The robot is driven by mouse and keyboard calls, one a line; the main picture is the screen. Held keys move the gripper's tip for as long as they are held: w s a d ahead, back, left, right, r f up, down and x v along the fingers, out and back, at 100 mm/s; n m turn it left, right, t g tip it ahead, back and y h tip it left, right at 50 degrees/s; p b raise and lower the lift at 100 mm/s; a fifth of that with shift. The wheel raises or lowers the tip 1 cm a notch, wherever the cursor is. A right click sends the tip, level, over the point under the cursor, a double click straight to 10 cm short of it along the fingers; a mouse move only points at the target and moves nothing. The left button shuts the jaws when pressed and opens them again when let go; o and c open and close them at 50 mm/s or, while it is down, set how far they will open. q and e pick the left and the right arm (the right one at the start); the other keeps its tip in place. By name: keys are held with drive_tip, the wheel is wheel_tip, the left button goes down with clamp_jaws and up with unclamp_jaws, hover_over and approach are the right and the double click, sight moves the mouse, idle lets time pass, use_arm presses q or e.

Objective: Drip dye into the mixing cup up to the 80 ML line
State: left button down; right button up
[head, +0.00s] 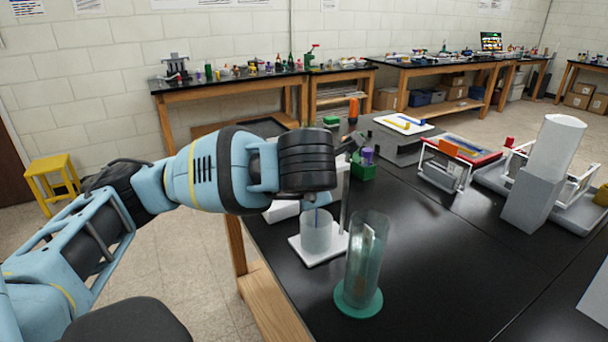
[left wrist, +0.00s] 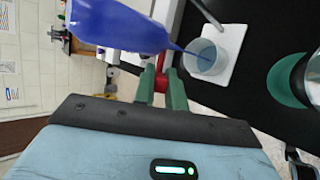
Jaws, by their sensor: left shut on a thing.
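My left gripper (left wrist: 162,88) is shut on a blue dye bottle (left wrist: 115,25), held tilted with its tapered nozzle pointing at the mixing cup. The clear mixing cup (head: 316,236) stands upright on a white base (head: 318,256) with a metal post beside it. In the left wrist view the cup (left wrist: 205,58) is just beyond the nozzle, and a thin blue line reaches its opening. In the head view my left wrist hides most of the bottle. The cup's markings and liquid level are too small to read. My right gripper is not in view.
A tall clear cylinder on a green round base (head: 358,300) stands close to the right of the cup. A green block (head: 363,172) with a purple item is behind. Trays and a grey block with a white cylinder (head: 556,150) are right. The black tabletop's centre is clear.

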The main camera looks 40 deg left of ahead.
use_arm(q)
drive_tip(key=shift+s+d+f+m+t+y+p, duration=0.1)
drive_tip(key=shift+d+f+m+t+y+p, duration=0.1)
drive_tip(key=shift+t+y, duration=0.35)
drive_tip(key=shift+d+f+m+t+y+p, duration=0.15)
drive_tip(key=shift+m+t+y, duration=0.1)
drive_tip(key=shift+y, duration=0.5)
drive_tip(key=shift+f+m+t+y+p, duration=0.25)
drive_tip(key=shift+f+t+y+p, duration=0.1)
drive_tip(key=shift+t+y, duration=0.3)
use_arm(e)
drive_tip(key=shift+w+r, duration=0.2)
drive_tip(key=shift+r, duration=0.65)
use_arm(q)
drive_tip(key=shift+f+y, duration=0.2)
drive_tip(key=shift+y, duration=0.15)
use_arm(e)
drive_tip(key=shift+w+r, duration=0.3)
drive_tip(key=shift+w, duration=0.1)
use_arm(q)
drive_tip(key=c, duration=1.4)
unclamp_jaws()
drive_tip(key=shift+c, duration=0.2)
drive_tip(key=shift+s+d, duration=0.1)
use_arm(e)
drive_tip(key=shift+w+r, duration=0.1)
